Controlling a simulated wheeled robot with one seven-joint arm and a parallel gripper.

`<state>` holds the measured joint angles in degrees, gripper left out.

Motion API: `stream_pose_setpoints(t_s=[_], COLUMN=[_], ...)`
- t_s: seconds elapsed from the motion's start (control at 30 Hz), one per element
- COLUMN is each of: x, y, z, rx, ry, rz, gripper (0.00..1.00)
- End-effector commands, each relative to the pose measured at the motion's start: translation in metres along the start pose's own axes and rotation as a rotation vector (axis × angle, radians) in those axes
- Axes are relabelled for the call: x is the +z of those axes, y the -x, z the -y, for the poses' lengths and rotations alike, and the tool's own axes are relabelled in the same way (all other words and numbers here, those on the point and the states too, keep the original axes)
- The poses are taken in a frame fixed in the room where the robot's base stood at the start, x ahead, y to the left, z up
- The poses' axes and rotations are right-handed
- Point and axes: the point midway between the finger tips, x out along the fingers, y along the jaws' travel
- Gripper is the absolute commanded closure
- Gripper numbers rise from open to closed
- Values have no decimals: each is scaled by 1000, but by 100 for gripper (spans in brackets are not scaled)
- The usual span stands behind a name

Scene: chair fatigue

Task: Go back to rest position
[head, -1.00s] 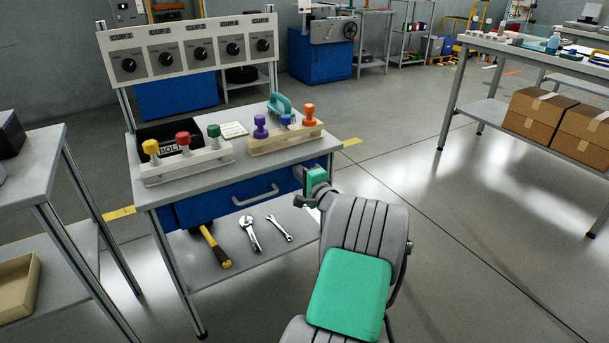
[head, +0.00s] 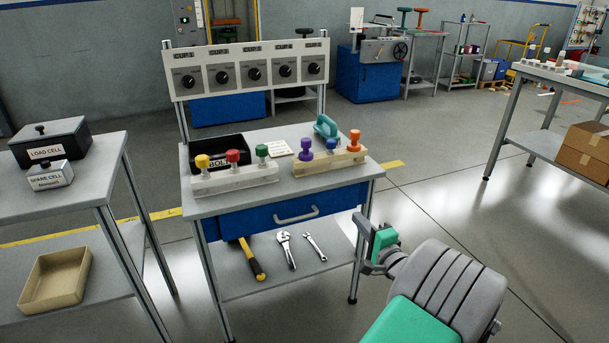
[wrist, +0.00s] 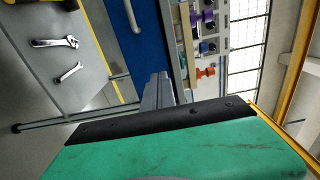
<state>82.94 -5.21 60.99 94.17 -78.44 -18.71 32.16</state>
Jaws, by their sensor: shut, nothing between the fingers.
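My gripper (head: 366,247) is at the right front corner of the workbench (head: 330,198) in the head view, beside the blue drawer (head: 255,216). Its fingers look closed and nothing shows between them. My grey and green arm covers the lower right of that view. In the wrist view, my gripper (wrist: 160,88) points toward the bench, with the drawer front and the lower shelf to its left. I cannot tell exactly how far it is from the bench.
The bench carries colored knobs in two racks (head: 235,182) (head: 330,163) and a black bin (head: 217,150). Tools lie on its lower shelf, including a hammer (head: 251,260). A side table (head: 105,180) stands left. Open floor (head: 450,215) lies right.

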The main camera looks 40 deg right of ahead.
Motion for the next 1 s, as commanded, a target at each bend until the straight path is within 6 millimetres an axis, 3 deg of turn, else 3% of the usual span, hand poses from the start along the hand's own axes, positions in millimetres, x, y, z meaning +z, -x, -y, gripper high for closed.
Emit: stream_pose_setpoints(t_s=[0.07,0.17,0.3,0.4,0.53,0.6,0.73,0.83,1.0], x=[15,63,178,250,313,333,349,350,348], y=[-8,-30,-47,-28,23,58,117,147,160], z=[12,40,95,133,194,231,287,308,308], rx=[25,120,334,476,621,684,771,810,834], ry=[33,152,468,726,1039,1191,1394,1471,1499], rz=[40,167,472,684,907,1002,1127,1180,1201], gripper=[100,100,100,100,100,100,100,100,100])
